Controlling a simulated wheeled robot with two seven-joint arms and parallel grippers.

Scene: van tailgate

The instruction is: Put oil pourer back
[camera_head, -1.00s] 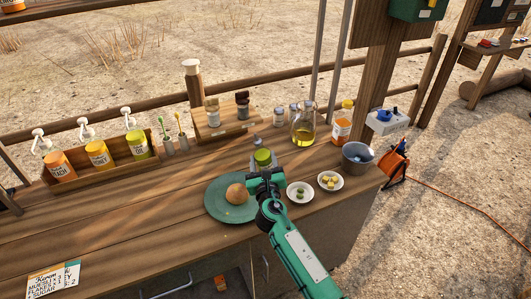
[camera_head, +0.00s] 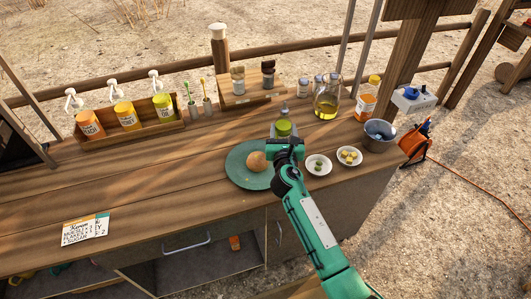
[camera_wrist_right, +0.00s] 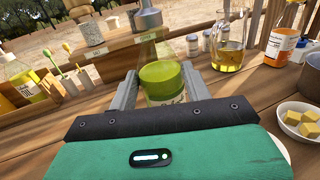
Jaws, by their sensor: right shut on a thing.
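The oil pourer (camera_head: 284,129) is a clear bottle with yellow-green oil and a narrow top, behind the green plate (camera_head: 238,172). My right gripper (camera_head: 285,137) is shut on it from the front. In the right wrist view, the pourer (camera_wrist_right: 161,82) stands between the two grey fingers, upright or nearly so. Its lower part is hidden behind the gripper body, so I cannot tell whether it touches the counter. My left gripper is not in view.
A stepped wooden stand (camera_head: 240,102) with two shakers is behind the pourer. A wooden box (camera_head: 157,133) of pump bottles is at left. A glass oil jug (camera_head: 326,104), small jars and two small bowls (camera_head: 318,164) are at right. The front-left counter is mostly clear.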

